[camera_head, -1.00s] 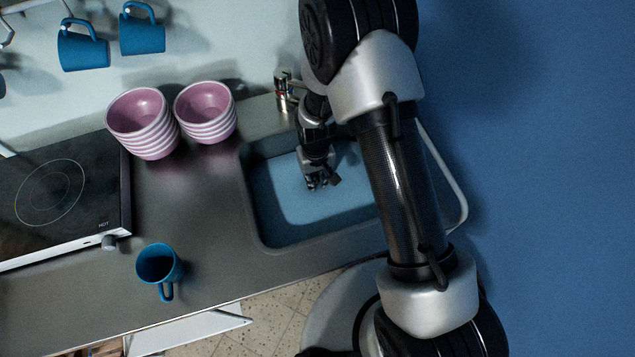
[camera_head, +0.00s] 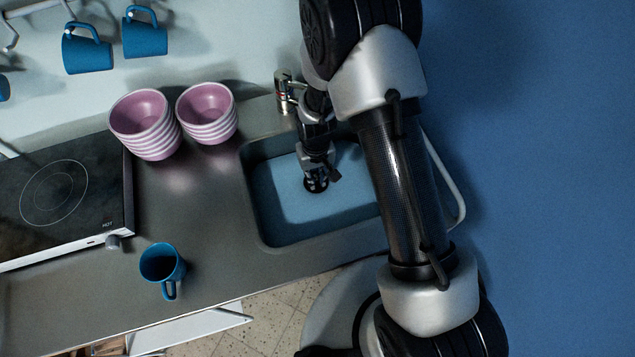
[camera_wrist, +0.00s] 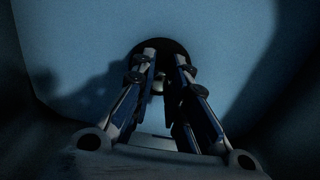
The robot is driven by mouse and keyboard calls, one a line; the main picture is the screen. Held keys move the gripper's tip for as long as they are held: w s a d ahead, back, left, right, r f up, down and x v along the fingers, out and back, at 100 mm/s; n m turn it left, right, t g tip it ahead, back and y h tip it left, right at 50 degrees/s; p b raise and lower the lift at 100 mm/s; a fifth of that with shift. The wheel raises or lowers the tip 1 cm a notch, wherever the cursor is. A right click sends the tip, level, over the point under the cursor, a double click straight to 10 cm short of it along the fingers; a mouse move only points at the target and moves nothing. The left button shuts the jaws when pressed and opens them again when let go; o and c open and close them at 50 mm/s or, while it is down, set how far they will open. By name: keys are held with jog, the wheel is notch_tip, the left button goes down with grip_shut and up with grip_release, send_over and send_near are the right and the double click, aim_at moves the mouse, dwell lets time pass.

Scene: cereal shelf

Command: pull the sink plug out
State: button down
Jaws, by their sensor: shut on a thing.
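The sink plug (camera_wrist: 160,48) shows in the wrist view as a dark round disc with a small pale knob at its middle. My gripper (camera_wrist: 160,75) is shut on the plug's knob, one finger on each side of it. The plug is seen against the pale blue sink floor (camera_wrist: 230,30); whether it is seated or raised I cannot tell. In the head view my gripper (camera_head: 316,182) points down into the sink basin (camera_head: 262,220), and the dark plug lies at its fingertips, partly hidden.
A metal tap (camera_head: 284,90) stands at the sink's back edge, close to my arm. Two stacks of striped bowls (camera_head: 150,138) (camera_head: 210,125) and a blue mug (camera_head: 162,264) stand on the counter (camera_head: 205,225). A hob (camera_head: 60,190) is at the left.

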jog(key=shift+r+p, duration=1.3)
jog(key=shift+r, duration=0.7)
